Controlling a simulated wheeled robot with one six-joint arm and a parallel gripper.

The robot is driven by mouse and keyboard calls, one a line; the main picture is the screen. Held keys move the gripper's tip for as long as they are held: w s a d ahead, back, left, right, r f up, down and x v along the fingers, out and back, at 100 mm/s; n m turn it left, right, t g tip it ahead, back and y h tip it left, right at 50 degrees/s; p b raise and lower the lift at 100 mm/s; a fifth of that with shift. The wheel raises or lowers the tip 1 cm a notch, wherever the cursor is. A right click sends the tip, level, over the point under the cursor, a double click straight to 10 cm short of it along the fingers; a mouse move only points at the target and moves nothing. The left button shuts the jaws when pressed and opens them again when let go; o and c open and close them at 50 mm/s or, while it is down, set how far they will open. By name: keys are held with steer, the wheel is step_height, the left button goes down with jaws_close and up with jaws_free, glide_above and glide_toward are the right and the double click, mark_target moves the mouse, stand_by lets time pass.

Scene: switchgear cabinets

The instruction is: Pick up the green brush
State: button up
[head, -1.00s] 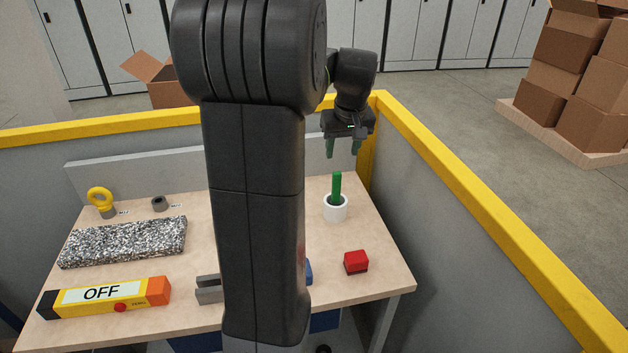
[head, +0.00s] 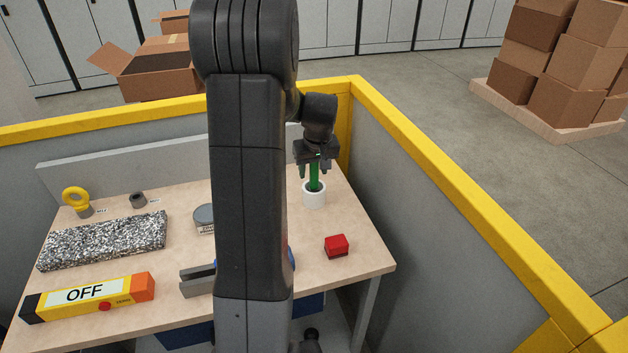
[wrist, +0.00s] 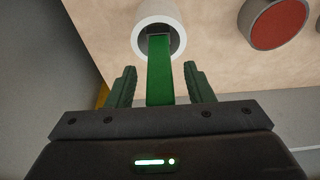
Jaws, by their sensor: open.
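The green brush (head: 314,176) stands upright in a white cup (head: 314,198) at the right back of the wooden table. In the wrist view the green brush (wrist: 160,72) rises from the white cup (wrist: 172,14) and lies between the two green fingers. My gripper (head: 315,170) is open and points down over the cup, with a finger on either side of the brush. In the wrist view my gripper (wrist: 157,88) shows a gap between each finger and the brush. The brush's lower end is hidden inside the cup.
A red block (head: 336,246) sits in front of the cup. A grey round thing (head: 204,216) with a label is partly behind my arm. A yellow OFF device (head: 88,296) and a speckled slab (head: 104,240) lie at left. Yellow-topped walls (head: 440,185) edge the table.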

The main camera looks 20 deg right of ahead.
steer(key=shift+f, duration=0.2)
jaws_close()
step_height(320, 180, up, 10)
steer(key=shift+r+b, duration=0.1)
steer(key=shift+b, duration=0.35)
